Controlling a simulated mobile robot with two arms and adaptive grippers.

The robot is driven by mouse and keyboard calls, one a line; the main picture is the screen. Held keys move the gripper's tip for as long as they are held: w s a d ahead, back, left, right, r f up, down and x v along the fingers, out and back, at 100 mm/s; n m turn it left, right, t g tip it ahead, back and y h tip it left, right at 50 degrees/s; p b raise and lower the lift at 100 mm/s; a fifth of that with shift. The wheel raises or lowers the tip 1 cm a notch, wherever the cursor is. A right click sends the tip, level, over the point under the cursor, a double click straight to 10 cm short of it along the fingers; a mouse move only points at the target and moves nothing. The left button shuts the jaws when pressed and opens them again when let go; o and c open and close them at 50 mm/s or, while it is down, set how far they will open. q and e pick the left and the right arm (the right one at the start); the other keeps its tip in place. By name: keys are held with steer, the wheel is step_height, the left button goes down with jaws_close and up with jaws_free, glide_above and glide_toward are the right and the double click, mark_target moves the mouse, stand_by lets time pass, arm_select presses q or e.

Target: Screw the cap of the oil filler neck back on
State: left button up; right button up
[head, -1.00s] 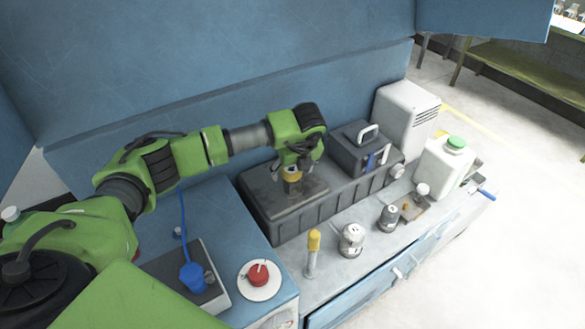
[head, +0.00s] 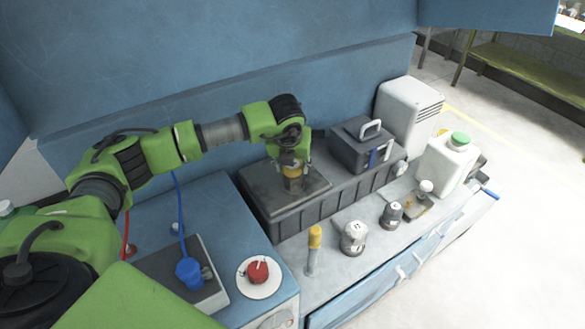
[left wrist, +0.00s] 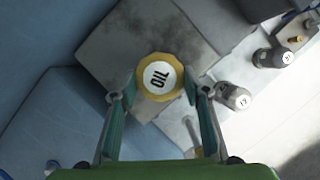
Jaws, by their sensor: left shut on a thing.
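The yellow cap (head: 292,171), with a white disc marked OIL on top, sits at the top of the filler neck (head: 293,185) on the dark grey housing (head: 262,190). The cap also shows from above in the left wrist view (left wrist: 160,77). My left gripper (head: 291,166) points down over it and is shut on the cap, with one finger on each side. I cannot tell how far the cap is seated on the neck. The neck is hidden under the cap in the left wrist view. My right gripper is out of view.
A dark box with a handle (head: 362,150) stands right of the neck. In front are a yellow-topped tube (head: 313,250), lidded metal containers (head: 353,238) and a white jug with a green cap (head: 448,163). A blue connector (head: 189,272) and red knob (head: 258,272) are at front left.

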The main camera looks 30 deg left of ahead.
arm_select(q)
steer(key=shift+f+m+h+b, duration=0.1)
steer(key=shift+m+h+b, duration=0.4)
steer(key=shift+m, duration=0.7)
steer(key=o, duration=1.5)
steer(key=shift+c, duration=0.2)
steer(key=shift+r+p, duration=1)
steer(key=shift+r, duration=2.1)
